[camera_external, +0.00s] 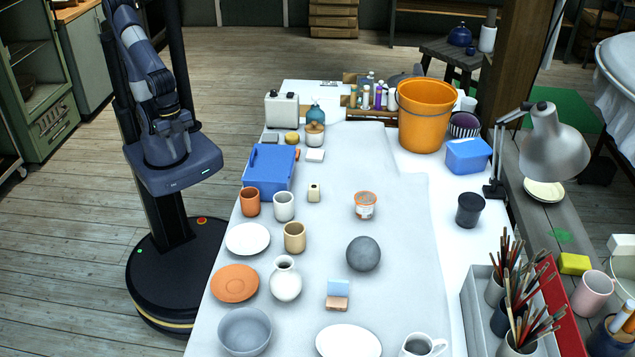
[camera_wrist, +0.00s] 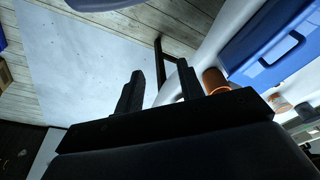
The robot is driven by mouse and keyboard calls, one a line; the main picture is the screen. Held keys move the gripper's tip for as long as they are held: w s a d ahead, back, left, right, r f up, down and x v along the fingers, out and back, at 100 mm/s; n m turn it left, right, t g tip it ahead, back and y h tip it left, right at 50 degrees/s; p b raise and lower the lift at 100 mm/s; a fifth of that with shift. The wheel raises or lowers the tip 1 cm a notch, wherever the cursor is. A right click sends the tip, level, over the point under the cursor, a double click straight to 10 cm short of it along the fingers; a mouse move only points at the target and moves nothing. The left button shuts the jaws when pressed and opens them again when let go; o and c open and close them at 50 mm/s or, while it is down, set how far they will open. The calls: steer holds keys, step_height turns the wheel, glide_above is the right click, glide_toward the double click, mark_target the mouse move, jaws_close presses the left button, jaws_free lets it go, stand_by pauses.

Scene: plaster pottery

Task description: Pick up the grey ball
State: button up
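The grey ball (camera_external: 363,253) rests on the grey mat on the table, right of the middle of the external view. It stands apart from its neighbours. My arm is folded over my base at the left, away from the table. My gripper (camera_external: 177,138) is far to the left of the ball. In the wrist view my gripper (camera_wrist: 162,90) shows two dark fingers with a clear gap between them and nothing in it. The ball is not visible in the wrist view.
Near the ball are a white vase (camera_external: 285,280), a tan cup (camera_external: 294,238), a small blue and pink block (camera_external: 338,294) and an orange-labelled tub (camera_external: 366,205). A blue box (camera_external: 269,171) stands at the table's left edge. The mat right of the ball is clear.

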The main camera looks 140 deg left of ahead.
steer(key=shift+o, duration=0.3)
steer(key=shift+s, duration=0.1)
steer(key=o, duration=1.3)
steer(key=shift+f, duration=0.1)
steer(key=shift+o, duration=0.2)
